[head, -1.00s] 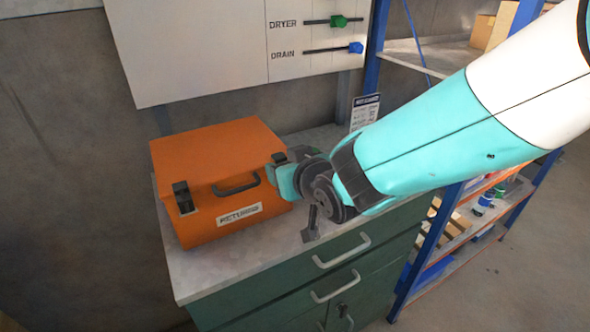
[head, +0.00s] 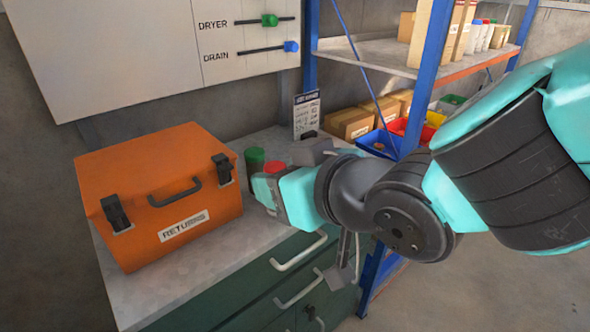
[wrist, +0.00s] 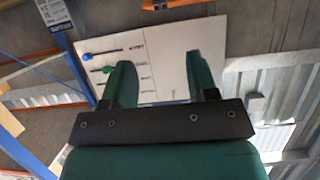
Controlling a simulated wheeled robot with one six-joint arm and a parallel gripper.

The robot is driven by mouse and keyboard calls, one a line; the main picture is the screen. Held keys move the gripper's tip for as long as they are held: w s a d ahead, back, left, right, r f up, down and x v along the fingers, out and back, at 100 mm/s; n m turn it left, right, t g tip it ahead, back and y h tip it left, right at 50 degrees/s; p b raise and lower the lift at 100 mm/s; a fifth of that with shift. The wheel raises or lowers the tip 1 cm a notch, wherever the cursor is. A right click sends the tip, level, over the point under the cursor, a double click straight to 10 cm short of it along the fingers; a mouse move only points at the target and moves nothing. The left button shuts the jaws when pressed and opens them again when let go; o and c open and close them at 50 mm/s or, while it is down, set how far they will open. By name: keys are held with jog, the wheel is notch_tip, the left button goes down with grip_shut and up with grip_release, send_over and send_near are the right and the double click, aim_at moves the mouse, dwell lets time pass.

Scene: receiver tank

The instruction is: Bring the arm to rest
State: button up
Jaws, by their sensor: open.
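My gripper shows in the wrist view (wrist: 163,85), with its two green fingers spread apart and nothing between them. Beyond the fingers, the wrist view shows the white panel (wrist: 150,65) with its sliders, turned in the picture. In the head view my teal and dark grey arm reaches in from the right, its wrist over the right part of the cabinet top (head: 180,290). The fingers cannot be made out clearly there.
An orange case (head: 150,190) labelled RETURNS stands shut on the cabinet top. A green cylinder (head: 254,160) and a red one (head: 274,167) stand beside my wrist. A small printed sign (head: 307,115) stands behind. A blue-framed shelf (head: 395,58) with boxes and bins stands at right.

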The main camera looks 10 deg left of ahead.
jog(key=shift+d, duration=0.1)
jog(key=d+f+m+g+h, duration=0.2)
jog(key=d+h, duration=0.1)
jog(key=d, duration=0.6)
jog(key=s+d+g+h, duration=0.3)
jog(key=s+d+g, duration=0.3)
jog(key=s+d, duration=0.4)
jog(key=shift+s+d+f+m+g, duration=0.2)
jog(key=shift+s+d+m+g, duration=0.15)
jog(key=shift+d, duration=0.9)
